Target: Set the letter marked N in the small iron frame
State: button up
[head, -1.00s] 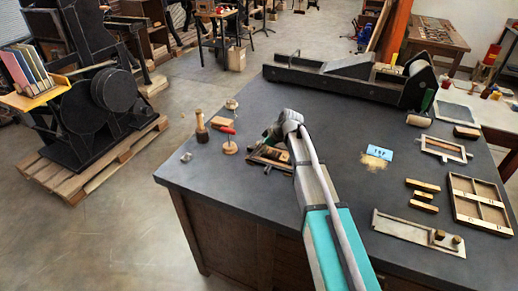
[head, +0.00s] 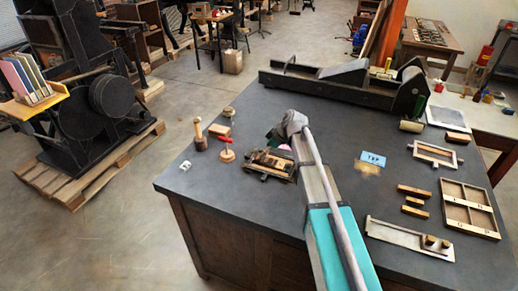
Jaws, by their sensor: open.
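My gripper (head: 279,131) shows only in part at the far end of my arm, open, above the table beside a small dark bed with wooden pieces (head: 270,163). The wrist hides most of its fingers, and I see nothing held. A small light metal frame (head: 456,161) with wooden pieces inside lies on the right of the table, well apart from my gripper. Three wooden blocks (head: 415,201) lie left of a compartment tray (head: 468,206). I cannot read an N on any of them.
A long dark press (head: 325,83) stands along the table's back edge. A flat metal tray (head: 395,234) lies at the front right.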

jog(key=p+v, duration=0.5)
jog(key=v, duration=0.2)
dwell(0.8)
jog(key=s+d+f+m+h, duration=0.1)
jog(key=s+d+m, duration=0.3)
jog(key=s, duration=0.4)
jog(key=s+d+f+m+g+h, duration=0.1)
jog(key=s+d+m+h, duration=0.2)
jog(key=s+d+m, duration=0.2)
jog(key=s+d+f+m+g+h, duration=0.1)
jog(key=s+d+m, duration=0.4)
jog(key=s, duration=0.6)
jog(key=shift+d+h, duration=0.6)
jog(key=shift+d, duration=0.05)
